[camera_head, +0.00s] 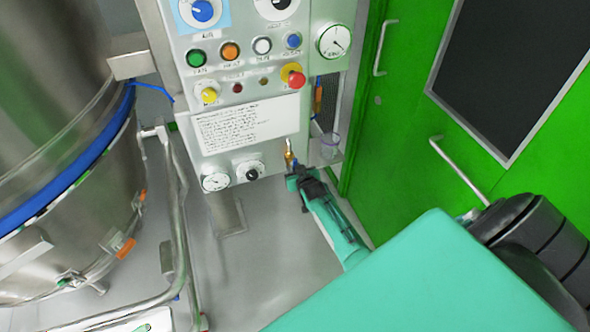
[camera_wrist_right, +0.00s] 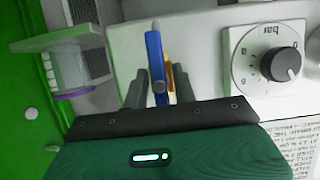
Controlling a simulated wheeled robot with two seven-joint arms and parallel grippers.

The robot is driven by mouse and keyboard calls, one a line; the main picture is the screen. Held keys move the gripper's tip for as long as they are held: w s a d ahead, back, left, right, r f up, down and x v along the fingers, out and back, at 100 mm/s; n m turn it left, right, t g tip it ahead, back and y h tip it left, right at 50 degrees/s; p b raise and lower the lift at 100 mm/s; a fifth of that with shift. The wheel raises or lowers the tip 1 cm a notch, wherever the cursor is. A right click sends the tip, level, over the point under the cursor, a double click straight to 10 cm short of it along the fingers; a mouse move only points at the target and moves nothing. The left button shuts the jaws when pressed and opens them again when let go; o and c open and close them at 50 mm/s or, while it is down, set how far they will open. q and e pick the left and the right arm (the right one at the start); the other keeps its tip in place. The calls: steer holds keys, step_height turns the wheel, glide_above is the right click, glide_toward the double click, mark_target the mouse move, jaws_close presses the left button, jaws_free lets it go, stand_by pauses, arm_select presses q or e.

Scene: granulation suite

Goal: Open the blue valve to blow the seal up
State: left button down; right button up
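The blue valve handle (camera_wrist_right: 155,62) stands upright in the right wrist view, with its brass body (camera_wrist_right: 171,78) partly hidden behind it. The brass part also shows in the head view (camera_head: 289,153), low on the control panel's right side. My right gripper (camera_wrist_right: 160,82) has one dark finger on each side of the handle. A thin strip of brass shows between the handle and the right-hand finger, so the fingers look parted. In the head view my right gripper (camera_head: 292,174) is right at the valve, and the blue handle cannot be made out there. My left gripper is out of view.
A pressure regulator knob (camera_wrist_right: 286,62) is beside the valve in the wrist view. The control panel (camera_head: 195,135) carries buttons, gauges and a red emergency stop (camera_head: 296,80). A cup (camera_head: 329,145) sits on a small shelf to the right. A steel vessel (camera_head: 60,120) stands left, green doors (camera_head: 395,140) right.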

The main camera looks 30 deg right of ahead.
steer(key=shift+o, duration=0.9)
steer(key=shift+s, duration=0.1)
steer(key=v, duration=1.3)
steer(key=shift+s, duration=0.3)
steer(key=shift+r, duration=0.1)
steer(key=s+a+f+n+g+y, duration=0.1)
steer(key=s+a+f+g, duration=0.15)
steer(key=s+f, duration=0.45)
steer(key=s+a+f+n+g+y, duration=0.1)
steer(key=s+a+f, duration=0.25)
steer(key=f, duration=0.75)
steer(key=s+a+f+g+y, duration=0.1)
steer(key=s+a+f+g, duration=0.2)
steer(key=f, duration=0.6)
steer(key=s+a+f+n+g, duration=0.1)
steer(key=s+f, duration=0.4)
steer(key=s, duration=0.6)
steer(key=s+a+f+n+g, duration=0.1)
steer(key=s+f+g, duration=0.1)
steer(key=s+f, duration=0.4)
steer(key=s+a+f+n+g, duration=0.1)
steer(key=s+f, duration=0.4)
steer(key=s, duration=1.1)
steer(key=shift+s+a+g, duration=0.4)
steer(key=shift+a+g, duration=0.05)
steer(key=shift+g, duration=0.3)
steer(key=shift+f, duration=0.15)
